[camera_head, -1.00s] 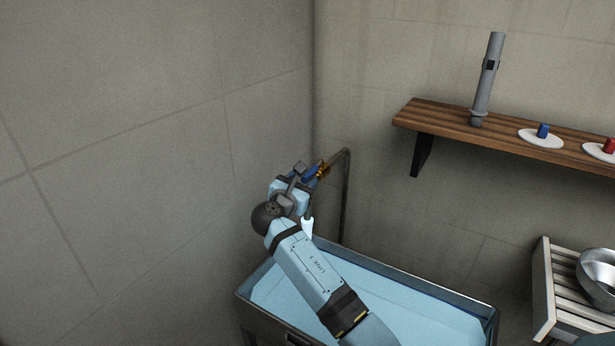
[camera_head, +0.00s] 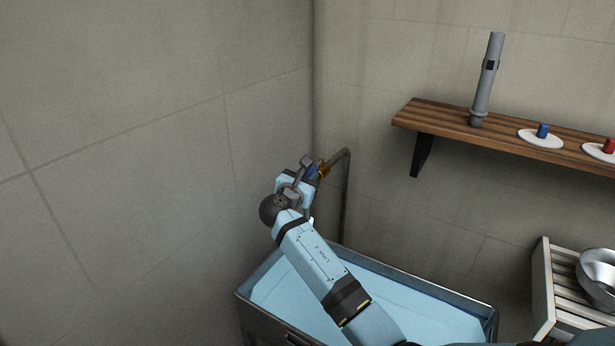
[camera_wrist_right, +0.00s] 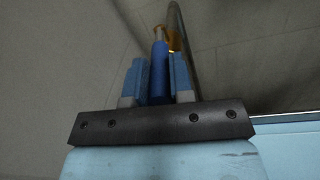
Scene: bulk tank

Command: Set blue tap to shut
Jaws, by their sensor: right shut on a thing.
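The blue tap handle (camera_wrist_right: 159,70) stands between the two fingers of my right gripper (camera_wrist_right: 159,80) in the right wrist view, and the fingers are shut on it. Behind it is the brass tap body (camera_wrist_right: 174,40) on a grey pipe. In the head view the brass tap (camera_head: 323,170) sits at the end of the bent pipe (camera_head: 346,200) near the wall corner. My right gripper (camera_head: 311,171) is at the tap, and my own wrist hides much of the blue handle. My left gripper is not in view.
The tank (camera_head: 420,285) with a pale blue inside stands below the tap, under my right arm. A wooden shelf (camera_head: 435,115) holds a grey cylinder (camera_head: 486,80), a blue knob (camera_head: 543,130) and a red knob (camera_head: 609,145). A slatted rack (camera_head: 543,285) with a metal bowl (camera_head: 599,270) is at right.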

